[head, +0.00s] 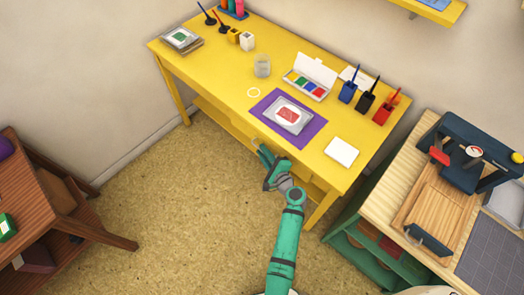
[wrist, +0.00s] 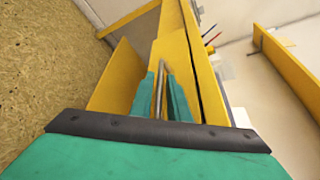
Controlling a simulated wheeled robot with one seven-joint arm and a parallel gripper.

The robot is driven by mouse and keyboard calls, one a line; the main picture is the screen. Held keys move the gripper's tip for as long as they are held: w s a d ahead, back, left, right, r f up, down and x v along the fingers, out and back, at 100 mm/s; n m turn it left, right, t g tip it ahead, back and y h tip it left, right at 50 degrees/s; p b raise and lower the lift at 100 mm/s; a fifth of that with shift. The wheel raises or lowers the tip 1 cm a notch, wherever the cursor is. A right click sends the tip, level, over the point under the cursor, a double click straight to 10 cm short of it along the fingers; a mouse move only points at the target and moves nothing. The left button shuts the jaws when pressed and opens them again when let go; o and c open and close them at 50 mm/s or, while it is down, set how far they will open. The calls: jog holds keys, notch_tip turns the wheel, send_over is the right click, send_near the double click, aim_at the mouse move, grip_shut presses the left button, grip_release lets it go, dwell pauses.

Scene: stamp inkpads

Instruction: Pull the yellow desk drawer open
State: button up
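The yellow desk drawer (wrist: 171,46) shows its front in the wrist view, just under the desk top's edge. Its thin metal bar handle (wrist: 160,88) stands out from the front. My gripper (wrist: 161,92) has one teal finger on each side of the handle, and the fingers look closed in on it. In the head view my gripper (head: 266,158) is at the desk's front edge, below the purple mat. The arm and the desk edge hide most of the drawer there. I see no clear gap showing the drawer pulled out.
The yellow desk (head: 210,80) holds a purple mat (head: 314,132) with an inkpad, a paint box, a glass and several pen cups. A green-framed cart (head: 385,185) stands close at the right, and a brown wooden shelf (head: 60,195) at the left. The floor (head: 180,210) between is clear.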

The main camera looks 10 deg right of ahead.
jog(key=shift+w+a+f, duration=0.1)
jog(key=shift+w+a, duration=0.05)
jog(key=shift+w, duration=0.35)
grip_shut()
dwell(1.2)
